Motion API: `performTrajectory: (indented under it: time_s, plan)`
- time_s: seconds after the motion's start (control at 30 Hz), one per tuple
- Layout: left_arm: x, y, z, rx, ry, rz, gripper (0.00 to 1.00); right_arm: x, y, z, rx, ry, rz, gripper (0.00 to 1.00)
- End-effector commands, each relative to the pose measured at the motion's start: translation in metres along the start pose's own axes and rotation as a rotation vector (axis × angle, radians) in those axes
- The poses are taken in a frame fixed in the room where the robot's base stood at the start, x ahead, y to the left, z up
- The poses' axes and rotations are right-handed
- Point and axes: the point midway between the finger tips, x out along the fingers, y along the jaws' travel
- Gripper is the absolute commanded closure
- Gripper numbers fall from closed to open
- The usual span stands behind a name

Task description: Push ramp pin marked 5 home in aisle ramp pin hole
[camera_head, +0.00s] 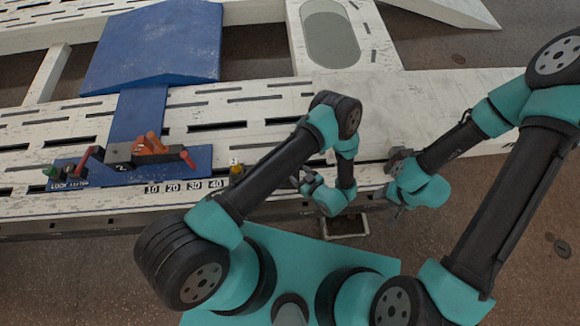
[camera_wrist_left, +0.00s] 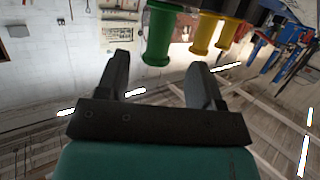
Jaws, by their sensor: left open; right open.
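In the left wrist view a green spool-shaped pin (camera_wrist_left: 158,35) stands just beyond my open left gripper (camera_wrist_left: 160,72), roughly between the fingertips. Two yellow spool-shaped pins (camera_wrist_left: 205,36) are to its right. No number 5 is legible on any of them, so I cannot tell which is the ramp pin marked 5. In the head view my left gripper (camera_head: 303,182) is at the bench's front edge, partly behind its own arm. My right gripper (camera_head: 394,180) is open and empty-looking to its right. I cannot pick out the aisle ramp pin hole.
A white slotted frame (camera_head: 250,110) runs across the bench. A blue ramp (camera_head: 155,45) lies at the back left. A blue plate (camera_head: 192,160) carries an orange-handled clamp (camera_head: 150,147). A small yellow piece (camera_head: 237,168) sits near the front edge. A small tray (camera_head: 345,226) is below.

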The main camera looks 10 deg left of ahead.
Motion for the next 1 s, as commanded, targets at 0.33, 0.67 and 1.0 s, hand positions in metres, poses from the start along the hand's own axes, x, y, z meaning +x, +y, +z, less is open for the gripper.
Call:
performTrajectory:
  time_s: [0.33, 0.67, 1.0]
  plan:
    - [0.005, 0.000, 0.000, -0.001, -0.001, 0.000, 0.39, 0.000, 0.000, 0.000, 0.000, 0.000, 0.000, 0.47]
    - [0.026, 0.000, 0.000, -0.001, -0.001, 0.001, 0.39, 0.000, 0.000, 0.000, 0.000, 0.000, 0.000, 0.47]
    - [0.031, 0.000, 0.000, -0.001, -0.001, 0.000, 0.39, 0.000, 0.000, 0.000, 0.000, 0.000, 0.000, 0.47]
